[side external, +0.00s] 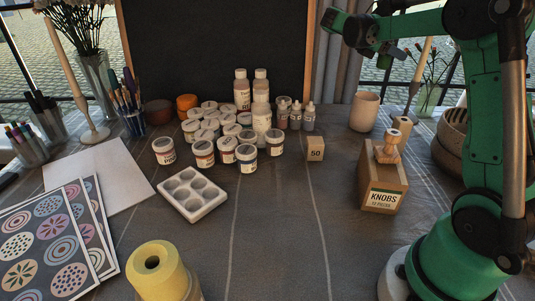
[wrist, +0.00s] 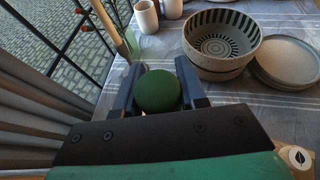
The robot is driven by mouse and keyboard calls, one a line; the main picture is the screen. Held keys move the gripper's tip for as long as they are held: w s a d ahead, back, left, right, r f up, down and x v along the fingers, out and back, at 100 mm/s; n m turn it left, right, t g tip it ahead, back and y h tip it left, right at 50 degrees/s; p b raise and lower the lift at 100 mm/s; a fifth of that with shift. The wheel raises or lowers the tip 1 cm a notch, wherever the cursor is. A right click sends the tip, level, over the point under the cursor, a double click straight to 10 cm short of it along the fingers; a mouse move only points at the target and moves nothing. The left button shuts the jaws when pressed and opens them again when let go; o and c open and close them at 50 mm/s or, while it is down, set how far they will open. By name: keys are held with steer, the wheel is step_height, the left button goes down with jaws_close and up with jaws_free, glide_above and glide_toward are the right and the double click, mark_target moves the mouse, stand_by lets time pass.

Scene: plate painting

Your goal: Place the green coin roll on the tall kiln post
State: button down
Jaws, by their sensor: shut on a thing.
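The green coin roll (wrist: 158,92) shows as a round dark green end in the wrist view. My gripper (wrist: 158,72) is shut on it, one dark finger on each side. In the side view my gripper (side external: 388,54) is raised at the upper right, above the table's back edge and left of a tall candle.
The knobs box (side external: 384,192) has a wooden knob on top. A beige cup (side external: 365,111) stands behind it. A striped bowl (wrist: 222,45) and plates (wrist: 288,62) sit at right in the wrist view. Paint jars (side external: 228,148) crowd the middle; a yellow stepped cylinder (side external: 160,276) stands in front.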

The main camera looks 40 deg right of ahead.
mark_target(410, 120)
steer(key=s+d+r+m+g+y, duration=0.2)
steer(key=s+d+r, duration=0.2)
steer(key=s+r, duration=0.35)
steer(key=shift+m, duration=0.3)
step_height(410, 120, down, 19)
steer(key=shift+f, duration=0.1)
steer(key=shift+c, duration=2.4)
jaws_free()
steer(key=shift+f, duration=0.15)
